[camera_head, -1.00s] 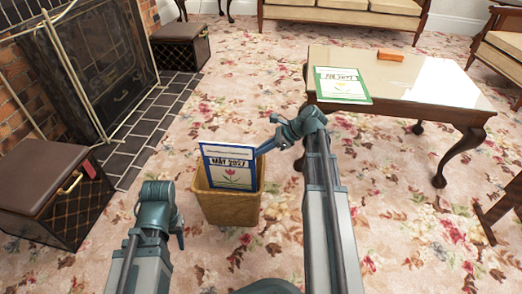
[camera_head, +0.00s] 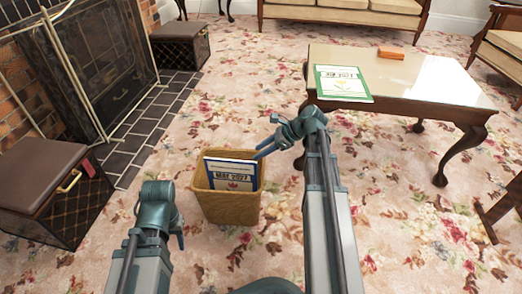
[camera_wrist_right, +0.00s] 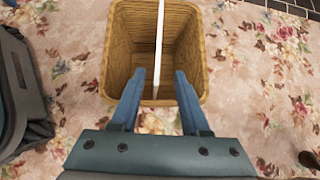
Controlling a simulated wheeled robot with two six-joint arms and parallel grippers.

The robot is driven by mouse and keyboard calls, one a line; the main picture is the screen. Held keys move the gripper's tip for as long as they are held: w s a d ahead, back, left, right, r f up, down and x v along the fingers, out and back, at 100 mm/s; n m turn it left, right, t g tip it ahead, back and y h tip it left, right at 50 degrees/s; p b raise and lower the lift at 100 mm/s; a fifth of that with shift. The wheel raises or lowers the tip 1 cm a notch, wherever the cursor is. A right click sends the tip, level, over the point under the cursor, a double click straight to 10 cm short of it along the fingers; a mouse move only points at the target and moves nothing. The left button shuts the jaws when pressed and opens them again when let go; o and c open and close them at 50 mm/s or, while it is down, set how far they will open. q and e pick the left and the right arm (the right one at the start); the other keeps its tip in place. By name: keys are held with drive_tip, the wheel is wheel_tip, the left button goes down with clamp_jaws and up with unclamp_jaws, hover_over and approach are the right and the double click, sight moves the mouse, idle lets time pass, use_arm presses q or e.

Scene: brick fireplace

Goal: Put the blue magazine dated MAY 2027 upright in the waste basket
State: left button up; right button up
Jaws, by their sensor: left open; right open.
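The blue magazine (camera_head: 231,176) labelled MAY 2027 stands upright in the wicker waste basket (camera_head: 229,207), its top part showing above the front rim. In the right wrist view the magazine (camera_wrist_right: 159,45) is a thin pale edge across the basket (camera_wrist_right: 193,85). My right gripper (camera_head: 262,152) is at the basket's right rear rim; in its wrist view the two blue fingers (camera_wrist_right: 159,82) are apart, one on each side of the magazine's line, with no contact visible. My left gripper (camera_head: 178,228) is left of the basket, empty, its fingers mostly hidden by the wrist.
A green magazine (camera_head: 342,84) and an orange object (camera_head: 390,53) lie on the coffee table (camera_head: 430,80) at right. A brown box (camera_head: 45,190) stands at left beside the fireplace screen (camera_head: 95,70). Open carpet lies around the basket.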

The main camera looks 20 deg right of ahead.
drive_tip(key=p+v, duration=0.9)
drive_tip(key=v, duration=0.4)
drive_tip(key=shift+s+d+r, duration=0.15)
drive_tip(key=shift+d+r, duration=0.05)
drive_tip(key=shift+r, duration=0.1)
idle(0.5)
drive_tip(key=s+a+n+g+h+p, duration=0.35)
drive_tip(key=a+n+g+p, duration=0.2)
drive_tip(key=a+n, duration=1.1)
drive_tip(key=s+a+r+n+h+p, duration=0.2)
drive_tip(key=s+a+n+h+p, duration=0.1)
drive_tip(key=s+a+n, duration=0.4)
drive_tip(key=s+a+r+n+h+p, duration=0.3)
drive_tip(key=a+n, duration=0.2)
drive_tip(key=a, duration=0.4)
wheel_tip(320, 180, up, 37)
drive_tip(key=p, duration=3.7)
drive_tip(key=shift+w+d, duration=0.25)
drive_tip(key=shift+w, duration=0.05)
